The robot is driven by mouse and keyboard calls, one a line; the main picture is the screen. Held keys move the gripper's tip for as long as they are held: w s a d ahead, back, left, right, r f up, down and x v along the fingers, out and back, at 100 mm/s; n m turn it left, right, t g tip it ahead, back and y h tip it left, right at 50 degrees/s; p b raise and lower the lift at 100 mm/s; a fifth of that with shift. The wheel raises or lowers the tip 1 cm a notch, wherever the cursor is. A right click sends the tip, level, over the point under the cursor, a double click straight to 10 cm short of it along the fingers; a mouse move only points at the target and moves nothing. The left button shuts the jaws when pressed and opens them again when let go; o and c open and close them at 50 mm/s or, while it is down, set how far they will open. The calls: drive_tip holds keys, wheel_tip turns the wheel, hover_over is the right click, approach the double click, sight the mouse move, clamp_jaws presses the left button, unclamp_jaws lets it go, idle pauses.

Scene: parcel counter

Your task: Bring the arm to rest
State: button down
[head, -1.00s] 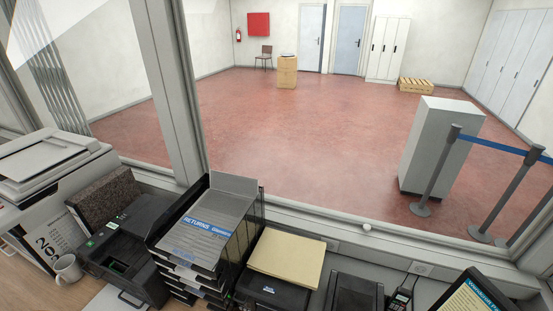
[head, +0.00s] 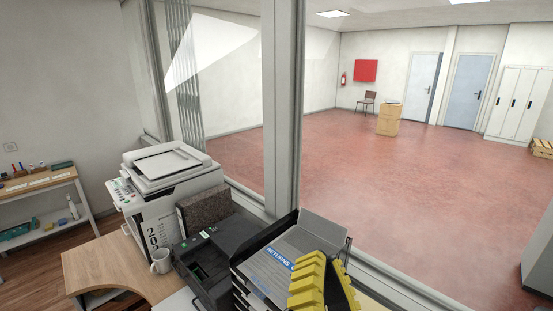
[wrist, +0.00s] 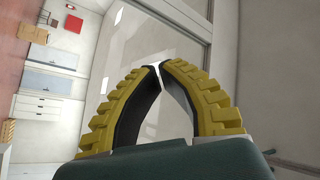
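My gripper (wrist: 159,67) shows in the wrist view as two yellow ribbed fingers with black inner pads. The fingers curve inward and their tips come together, with only wall and window frame visible between them. It is shut and holds nothing that I can see. In the head view my gripper (head: 322,284) shows at the bottom edge, in front of the returns tray stack (head: 285,244). Its lower part is cut off by the picture edge. I cannot tell whether it touches the trays.
A printer (head: 172,185), a white mug (head: 160,261) and a black device (head: 214,247) stand left of the trays. A window post (head: 283,120) rises behind. A low shelf (head: 38,183) stands at far left. The red floor beyond the window is mostly clear.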

drive_tip(key=s+r+n+p, duration=0.1)
drive_tip(key=r+n+p, duration=0.3)
drive_tip(key=r+p, duration=0.5)
drive_tip(key=s+d+r+n+h+p, duration=0.1)
drive_tip(key=s+r+n+p, duration=0.1)
drive_tip(key=r+p, duration=0.7)
drive_tip(key=shift+s+d+r+n+h, duration=0.25)
drive_tip(key=shift+r+n, duration=0.2)
drive_tip(key=shift+n, duration=0.45)
idle(1.2)
